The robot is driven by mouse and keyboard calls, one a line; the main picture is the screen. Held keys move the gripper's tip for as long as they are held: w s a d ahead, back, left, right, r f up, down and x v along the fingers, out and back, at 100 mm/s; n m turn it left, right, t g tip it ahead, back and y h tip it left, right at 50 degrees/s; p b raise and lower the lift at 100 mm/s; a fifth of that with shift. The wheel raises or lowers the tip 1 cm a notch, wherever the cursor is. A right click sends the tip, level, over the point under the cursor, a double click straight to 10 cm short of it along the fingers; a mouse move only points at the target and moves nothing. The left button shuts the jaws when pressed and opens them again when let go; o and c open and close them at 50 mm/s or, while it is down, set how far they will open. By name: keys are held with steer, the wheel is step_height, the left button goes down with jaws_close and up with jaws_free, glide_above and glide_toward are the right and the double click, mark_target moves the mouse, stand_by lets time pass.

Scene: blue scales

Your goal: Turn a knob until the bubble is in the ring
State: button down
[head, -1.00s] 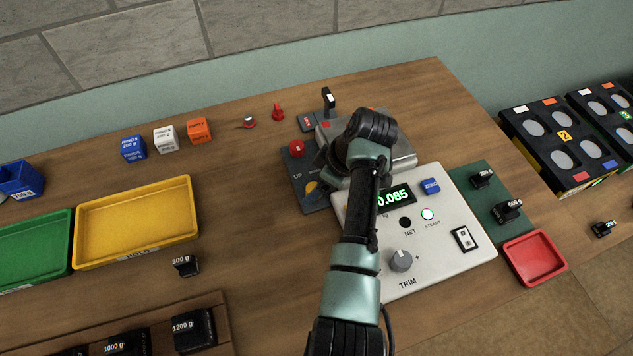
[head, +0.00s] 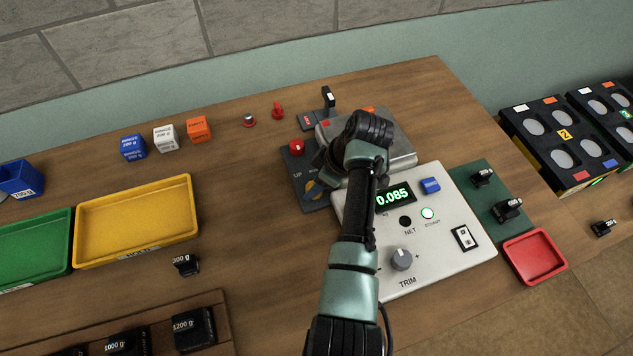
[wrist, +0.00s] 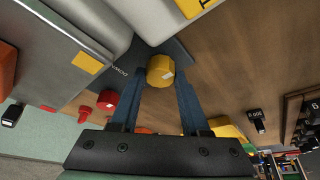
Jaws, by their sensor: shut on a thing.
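A yellow knob (wrist: 160,66) stands on a dark grey plate (wrist: 178,52) beside the scale. My gripper (wrist: 162,74) is shut on this knob, with one finger on each side. In the head view the yellow knob (head: 313,189) shows only in part beside my gripper (head: 322,177). A red knob (head: 296,147) stands on the same plate, near the word UP; it also shows in the wrist view (wrist: 108,99). The scale (head: 455,220) has a green display (head: 393,196) reading 0.085. I cannot make out the bubble or its ring in either view.
My arm crosses the front of the scale beside the grey TRIM knob (head: 401,260). A metal weighing plate (head: 403,150) lies behind the display. A yellow tray (head: 135,222) is at left, a red tray (head: 534,257) at right. Wood between the yellow tray and the scale is mostly clear.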

steer(key=m+p, duration=0.1)
steer(key=m, duration=0.1)
steer(key=m+t+h+p, duration=0.1)
steer(key=m+p, duration=0.1)
steer(key=shift+s+a+r, duration=0.1)
steer(key=shift+s+r, duration=0.05)
steer(key=m+h+p, duration=0.1)
steer(key=m, duration=0.2)
steer(key=m+t+p, duration=0.1)
steer(key=m, duration=0.1)
steer(key=shift+a+m+h+p, duration=0.1)
steer(key=shift+m+h+p, duration=0.25)
steer(key=shift+m+h, duration=0.05)
stand_by(0.5)
steer(key=shift+c, duration=1.9)
jaws_free()
steer(key=v, duration=1.2)
steer(key=shift+s+r+b, duration=0.25)
steer(key=shift+s+b, duration=0.15)
